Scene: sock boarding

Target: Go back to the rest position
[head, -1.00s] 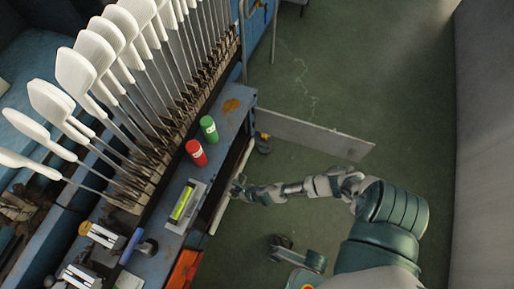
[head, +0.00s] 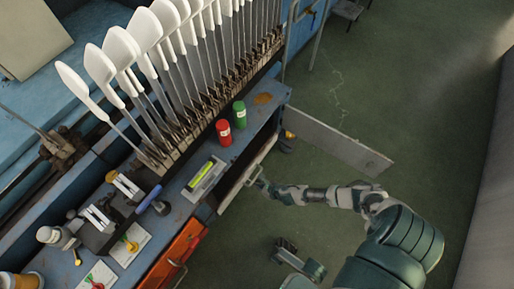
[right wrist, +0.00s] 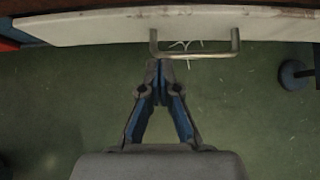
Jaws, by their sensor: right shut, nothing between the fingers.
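My right gripper (head: 262,183) is in the head view at the right of the bench, close to the handle of a pale drawer front (head: 243,180). In the right wrist view my right gripper (right wrist: 158,64) is shut and empty. Its fingertips are just below the metal handle (right wrist: 195,53) of the pale drawer front; I cannot tell whether they touch it. My left gripper is not in view.
A blue bench (head: 262,122) holds a red can (head: 223,132), a green can (head: 239,114) and a level in a tray (head: 205,175). A row of white sock boards (head: 122,47) stands behind. An orange drawer (head: 178,254) is below.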

